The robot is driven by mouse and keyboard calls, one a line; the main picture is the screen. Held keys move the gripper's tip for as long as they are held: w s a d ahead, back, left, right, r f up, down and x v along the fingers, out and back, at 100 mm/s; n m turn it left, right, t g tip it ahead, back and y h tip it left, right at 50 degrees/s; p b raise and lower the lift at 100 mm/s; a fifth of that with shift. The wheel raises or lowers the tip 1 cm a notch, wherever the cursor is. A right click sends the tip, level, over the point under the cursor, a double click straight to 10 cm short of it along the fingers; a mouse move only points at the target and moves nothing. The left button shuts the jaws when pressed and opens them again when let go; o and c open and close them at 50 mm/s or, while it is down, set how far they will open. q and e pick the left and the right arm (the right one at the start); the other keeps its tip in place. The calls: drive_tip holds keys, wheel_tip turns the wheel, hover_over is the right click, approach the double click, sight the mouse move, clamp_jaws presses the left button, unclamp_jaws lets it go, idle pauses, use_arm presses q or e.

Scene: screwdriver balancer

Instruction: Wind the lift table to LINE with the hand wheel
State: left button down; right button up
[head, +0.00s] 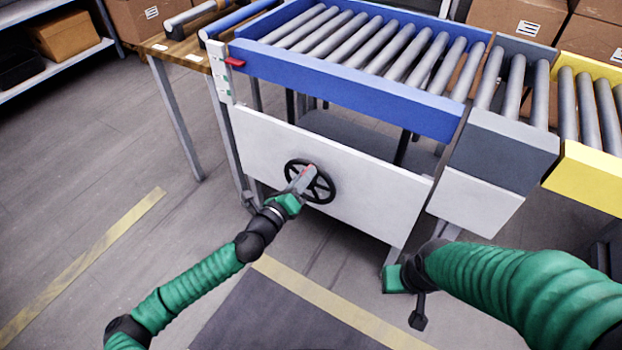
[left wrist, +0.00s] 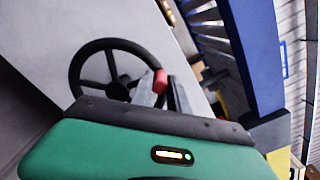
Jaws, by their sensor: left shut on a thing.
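The black hand wheel (head: 289,181) is mounted on the white front panel (head: 375,195) of the lift table. My left gripper (head: 304,177) is shut on the wheel's red handle (head: 311,168), near the wheel's top right. The left wrist view shows the red handle (left wrist: 160,81) between the two grey fingers, with the wheel (left wrist: 88,52) behind. The lift table's blue roller top (head: 340,90) has a red pointer (head: 235,62) at its left corner, beside a pale marked strip (head: 222,88). Its lettering is too small to read. My right gripper (head: 418,312) hangs low at the right, apart from the table; its fingers are unclear.
A grey roller section (head: 505,150) and a yellow one (head: 590,185) stand right of the lift table. A wooden bench (head: 180,48) stands at left. Cardboard boxes (head: 520,20) are behind. The floor at left front is clear.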

use_arm(q)
drive_tip(key=shift+w+a+f+n+p, duration=0.1)
drive_tip(key=shift+w+a+n+p, duration=0.25)
drive_tip(key=shift+a+n, duration=0.5)
drive_tip(key=shift+d, duration=0.2)
drive_tip(key=c, duration=1.3)
unclamp_jaws()
drive_tip(key=shift+w+f, duration=0.1)
drive_tip(key=shift+s+a, duration=0.15)
drive_tip(key=shift+s, duration=0.05)
drive_tip(key=p+v, duration=0.4)
drive_tip(key=v, duration=1.2)
drive_tip(key=shift+s+a, duration=0.1)
drive_tip(key=shift+s, duration=0.15)
